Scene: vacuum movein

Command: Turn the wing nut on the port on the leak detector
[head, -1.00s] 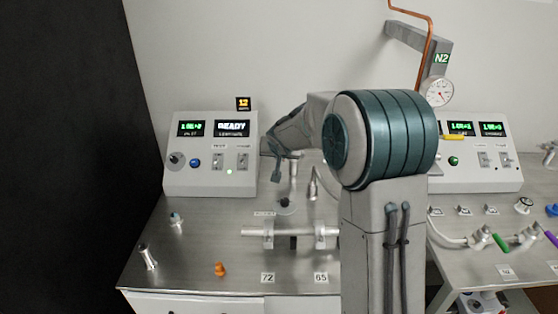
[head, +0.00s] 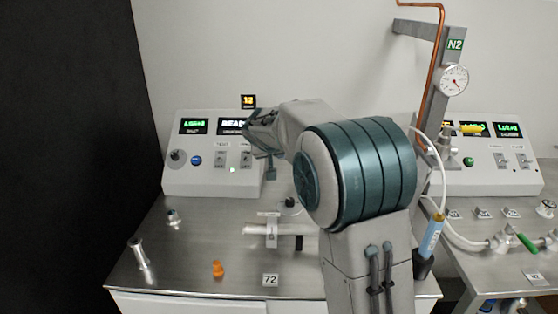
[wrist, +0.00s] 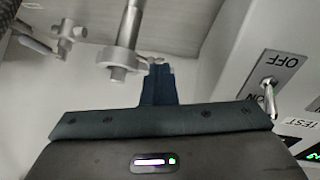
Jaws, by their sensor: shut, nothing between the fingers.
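The leak detector (head: 213,155) is the grey box with lit displays and switches at the back left in the head view. My gripper (head: 270,174) is in front of its right side, pointing down. In the wrist view my gripper (wrist: 158,68) has its dark blue fingers together, with nothing seen between them. A metal tube with a flanged end (wrist: 125,55) is just left of the fingertips. I cannot make out a wing nut clearly; small pale parts show just past the fingertips. In the head view my arm hides the port area.
A toggle switch (wrist: 270,88) is close on the right in the wrist view. On the bench stand an orange part (head: 218,269), a metal tube (head: 141,254) and a horizontal pipe (head: 268,230). A gauge (head: 453,80) hangs on a post at the right.

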